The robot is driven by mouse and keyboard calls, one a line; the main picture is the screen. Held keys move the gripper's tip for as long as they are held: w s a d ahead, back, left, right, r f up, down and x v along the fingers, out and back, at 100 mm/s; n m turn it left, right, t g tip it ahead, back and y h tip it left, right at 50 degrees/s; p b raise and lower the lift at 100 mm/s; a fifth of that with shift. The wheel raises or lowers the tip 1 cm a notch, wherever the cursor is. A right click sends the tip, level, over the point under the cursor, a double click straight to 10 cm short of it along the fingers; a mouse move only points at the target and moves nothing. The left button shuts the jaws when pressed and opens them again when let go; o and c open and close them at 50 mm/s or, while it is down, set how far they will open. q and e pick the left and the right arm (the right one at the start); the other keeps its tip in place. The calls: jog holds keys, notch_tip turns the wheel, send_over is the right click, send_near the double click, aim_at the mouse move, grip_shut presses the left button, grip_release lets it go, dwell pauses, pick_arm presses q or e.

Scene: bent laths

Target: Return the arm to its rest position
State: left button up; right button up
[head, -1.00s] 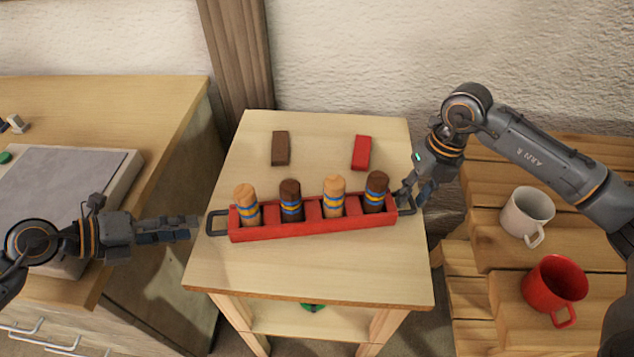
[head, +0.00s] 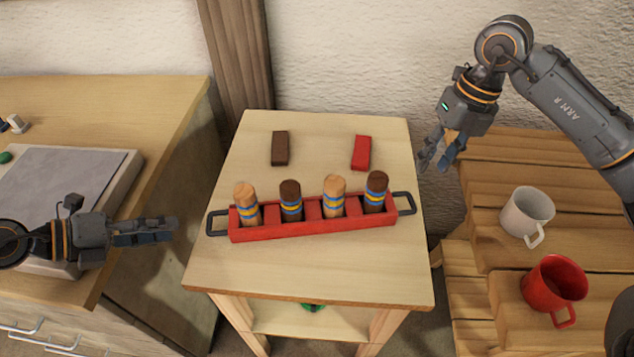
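My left gripper (head: 150,231) is off to the left of the small table, above the gap beside the left cabinet. It holds nothing that I can see; its fingers are seen edge-on, so their opening is unclear. My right gripper (head: 438,152) hangs right of the table's far right edge, fingers pointing down and apart, with nothing between them. The red tray (head: 270,234) with black end handles lies on the small table, clear of both grippers. Several light and dark wooden pegs with blue and yellow bands stand in it.
A dark brown block (head: 280,148) and a red block (head: 361,153) lie behind the tray on the table (head: 310,273). A white mug (head: 527,215) and a red mug (head: 553,288) stand on the slatted wooden surface at right. The cabinet (head: 160,110) is at left.

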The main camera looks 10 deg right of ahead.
jog(key=shift+d+r, duration=0.1)
jog(key=shift+r, duration=0.55)
